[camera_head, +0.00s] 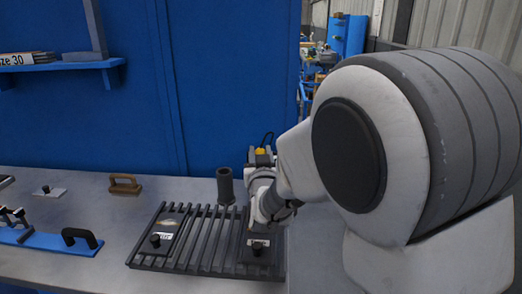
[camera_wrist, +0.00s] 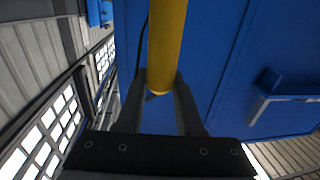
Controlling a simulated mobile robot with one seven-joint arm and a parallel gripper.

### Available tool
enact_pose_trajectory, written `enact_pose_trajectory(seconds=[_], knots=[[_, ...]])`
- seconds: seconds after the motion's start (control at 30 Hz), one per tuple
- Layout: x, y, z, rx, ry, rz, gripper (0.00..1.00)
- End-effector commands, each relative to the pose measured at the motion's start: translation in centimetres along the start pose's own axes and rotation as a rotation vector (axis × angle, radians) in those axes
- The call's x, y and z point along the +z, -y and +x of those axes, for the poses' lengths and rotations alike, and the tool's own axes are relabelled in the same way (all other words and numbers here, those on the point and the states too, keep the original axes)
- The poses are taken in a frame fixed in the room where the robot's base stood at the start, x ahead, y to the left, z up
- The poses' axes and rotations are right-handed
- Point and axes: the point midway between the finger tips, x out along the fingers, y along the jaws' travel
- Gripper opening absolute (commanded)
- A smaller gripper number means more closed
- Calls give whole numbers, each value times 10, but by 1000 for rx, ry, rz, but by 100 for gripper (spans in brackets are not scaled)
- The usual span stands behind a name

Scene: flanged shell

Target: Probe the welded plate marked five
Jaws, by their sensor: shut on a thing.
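My gripper (camera_wrist: 160,82) is shut on a yellow rod-shaped tool (camera_wrist: 167,40), which runs up out of the wrist view between its dark fingers. In the head view a small yellow part of the tool (camera_head: 262,151) shows above my wrist, with a dark cable beside it. A dark slatted rack (camera_head: 206,240) lies on the bench below. A plate with a knob and a small label (camera_head: 165,237) is on its left side. Another knobbed plate (camera_head: 258,256) is on its right side, partly behind my arm. I cannot read a five on either plate.
A dark upright cylinder (camera_head: 225,185) stands at the rack's back. A brown-handled block (camera_head: 125,185), a small knobbed plate (camera_head: 49,191) and a blue fixture with a black handle (camera_head: 80,240) lie left on the bench. A blue wall panel (camera_head: 230,90) stands behind.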

Motion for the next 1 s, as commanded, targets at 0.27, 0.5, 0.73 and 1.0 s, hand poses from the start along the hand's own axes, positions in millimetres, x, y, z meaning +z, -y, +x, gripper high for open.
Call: enact_pose_trajectory(seconds=[0.27, 0.5, 0.73, 1.0], knots=[[27, 0, 0, 0, 1, -1, 0], [49, 0, 0, 0, 0, -1, 0], [57, 0, 0, -1, -2, -1, 0], [57, 0, 0, -1, -2, 0, 0]])
